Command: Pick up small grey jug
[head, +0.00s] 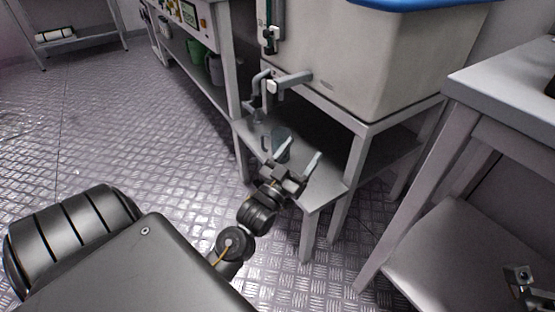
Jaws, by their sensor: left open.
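A small grey jug (279,146) stands on the low grey bench (320,184) below the tap of the large beige tank. My left gripper (303,148) is open, with its two fingers apart and pointing away from me. It is just in front of and to the right of the jug, and one finger overlaps the jug's lower right side in the picture. I cannot tell whether they touch. Nothing shows between the fingers.
The beige tank (385,65) with its tap (290,82) sits on a stand above the bench. A green jug (196,51) and a darker grey jug (215,69) stand on a shelf farther back. A grey table (505,80) is at right. The floor at left is clear.

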